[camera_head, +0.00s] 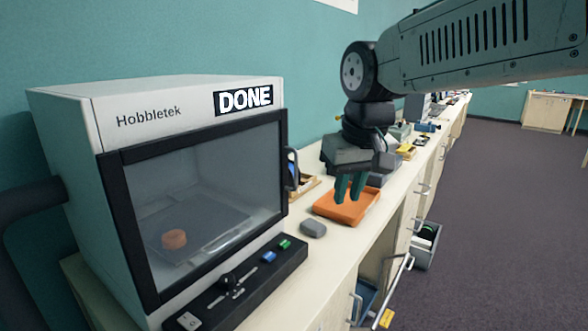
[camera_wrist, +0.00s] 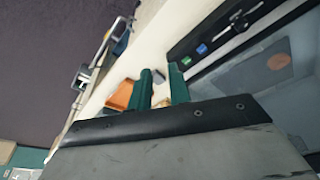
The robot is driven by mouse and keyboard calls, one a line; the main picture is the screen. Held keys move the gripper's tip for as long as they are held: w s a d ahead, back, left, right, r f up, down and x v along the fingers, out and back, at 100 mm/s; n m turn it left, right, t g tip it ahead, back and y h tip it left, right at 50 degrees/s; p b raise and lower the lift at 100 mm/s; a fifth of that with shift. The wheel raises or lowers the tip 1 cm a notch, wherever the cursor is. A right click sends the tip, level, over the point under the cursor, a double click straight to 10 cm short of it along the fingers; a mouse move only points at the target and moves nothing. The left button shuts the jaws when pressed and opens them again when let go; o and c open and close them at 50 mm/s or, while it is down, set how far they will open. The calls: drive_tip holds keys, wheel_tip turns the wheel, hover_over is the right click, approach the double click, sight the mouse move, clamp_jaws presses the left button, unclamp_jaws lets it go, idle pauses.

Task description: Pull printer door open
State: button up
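The printer (camera_head: 190,100), a white box marked "Hobbletek" with a "DONE" sign, stands at the left in the head view. Its black-framed glass door (camera_head: 112,200) looks shut. A dark handle (camera_head: 292,170) sticks out at the door's right edge. A round orange piece (camera_head: 174,239) lies inside, and it also shows through the glass in the wrist view (camera_wrist: 278,61). My gripper (camera_head: 349,198) points down over the counter, right of the handle and apart from it. Its two green fingers show a gap with nothing held, also in the wrist view (camera_wrist: 161,70).
An orange tray (camera_head: 335,212) lies on the counter beneath my gripper. A black control panel (camera_head: 240,285) runs below the door. The floor (camera_head: 500,220) at right is clear.

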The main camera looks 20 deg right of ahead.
drive_tip(key=t, duration=0.2)
approach(296, 186)
drive_tip(key=shift+w+d+f, duration=0.1)
drive_tip(key=shift+w+f, duration=2.25)
drive_tip(key=shift+f, duration=0.05)
clamp_jaws()
